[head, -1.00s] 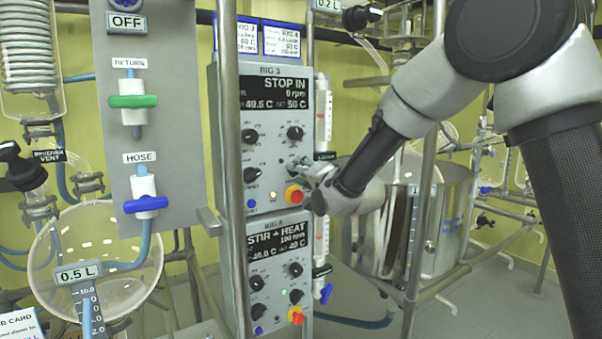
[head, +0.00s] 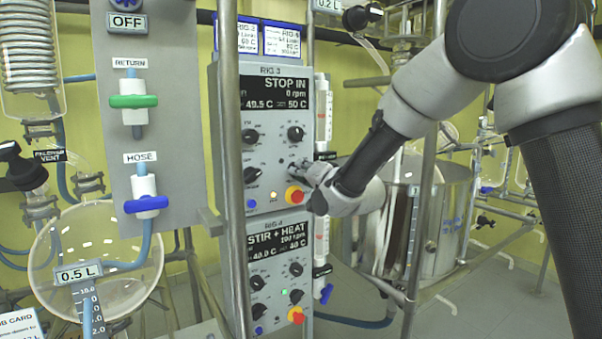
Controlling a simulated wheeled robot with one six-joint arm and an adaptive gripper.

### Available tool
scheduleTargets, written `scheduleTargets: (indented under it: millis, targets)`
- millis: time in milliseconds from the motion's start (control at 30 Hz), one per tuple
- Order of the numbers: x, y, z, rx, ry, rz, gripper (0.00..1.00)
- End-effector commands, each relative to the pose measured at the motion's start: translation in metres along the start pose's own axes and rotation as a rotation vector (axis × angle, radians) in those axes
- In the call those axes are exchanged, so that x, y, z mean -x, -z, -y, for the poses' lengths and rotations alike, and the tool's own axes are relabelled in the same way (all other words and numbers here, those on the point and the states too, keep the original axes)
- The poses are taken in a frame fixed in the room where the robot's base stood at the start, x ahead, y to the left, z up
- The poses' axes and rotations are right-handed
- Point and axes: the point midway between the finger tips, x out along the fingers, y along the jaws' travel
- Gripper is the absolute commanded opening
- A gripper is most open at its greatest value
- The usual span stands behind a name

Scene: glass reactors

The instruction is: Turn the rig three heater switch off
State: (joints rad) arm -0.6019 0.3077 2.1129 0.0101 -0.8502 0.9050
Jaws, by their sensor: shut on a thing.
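The rig three control box (head: 266,185) stands behind a metal post in the head view. Its screen (head: 275,93) reads STOP IN, 0 rpm, 49.5 C and 50 C. My gripper (head: 301,168) reaches in from the right to the box's lower right face. Its fingertips are shut on a small part there, which looks like the heater switch; the fingers mostly hide it.
A rig four box (head: 275,275) sits directly below, its screen reading STIR + HEAT. A metal post (head: 231,150) runs in front of the boxes' left side. A valve panel (head: 180,100) is at left. A steel vessel (head: 450,215) stands behind my arm.

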Motion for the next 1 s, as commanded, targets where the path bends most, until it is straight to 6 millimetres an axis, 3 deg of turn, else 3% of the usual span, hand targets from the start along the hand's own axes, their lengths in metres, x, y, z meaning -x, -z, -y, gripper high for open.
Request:
scheduleTargets:
  millis: [700,1000]
  targets:
    - [0.0002,-0.0001,-0.0016,0.64,-0.002,0.001,0.0]
    - [0.0002,-0.0001,-0.0018,0.831,-0.002,0.001,0.0]
